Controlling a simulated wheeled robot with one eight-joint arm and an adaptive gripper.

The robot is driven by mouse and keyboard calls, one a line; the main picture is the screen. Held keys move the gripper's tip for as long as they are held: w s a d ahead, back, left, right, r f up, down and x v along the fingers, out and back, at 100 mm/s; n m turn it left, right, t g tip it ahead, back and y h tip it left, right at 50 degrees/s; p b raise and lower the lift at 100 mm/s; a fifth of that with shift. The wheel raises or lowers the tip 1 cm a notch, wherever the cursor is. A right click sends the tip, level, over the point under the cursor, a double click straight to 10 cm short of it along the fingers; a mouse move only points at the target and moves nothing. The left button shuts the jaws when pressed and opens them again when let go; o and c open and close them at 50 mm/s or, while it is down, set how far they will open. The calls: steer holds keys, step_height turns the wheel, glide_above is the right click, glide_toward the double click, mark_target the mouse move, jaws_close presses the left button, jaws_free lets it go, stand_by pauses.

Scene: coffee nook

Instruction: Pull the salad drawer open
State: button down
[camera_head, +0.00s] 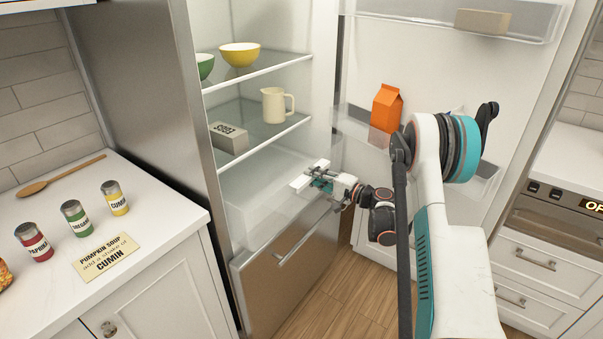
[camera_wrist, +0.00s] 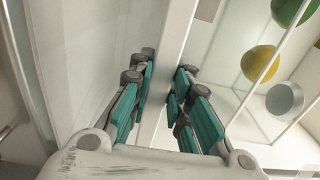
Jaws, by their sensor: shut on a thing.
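The salad drawer (camera_head: 248,207) is a pale, see-through bin low in the open fridge, under the glass shelves. My gripper (camera_head: 311,180) is at the drawer's front, on its right part in the head view. In the wrist view the teal-padded fingers (camera_wrist: 163,102) lie on both sides of a pale bar (camera_wrist: 174,50) at the drawer front and are shut on it. The clear drawer wall (camera_wrist: 88,70) fills the left of that view. How far out the drawer stands is hard to tell.
The fridge door stands open at right, with an orange carton (camera_head: 387,108) in its rack. Shelves above hold a yellow bowl (camera_head: 240,54), a cream jug (camera_head: 277,104) and a grey box (camera_head: 229,138). A counter (camera_head: 150,215) with spice jars is at left. Wooden floor lies below.

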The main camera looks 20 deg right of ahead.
steer(key=shift+v, duration=0.85)
steer(key=c, duration=1.5)
jaws_free()
steer(key=shift+w, duration=0.1)
steer(key=v, duration=1.2)
steer(key=shift+a, duration=0.1)
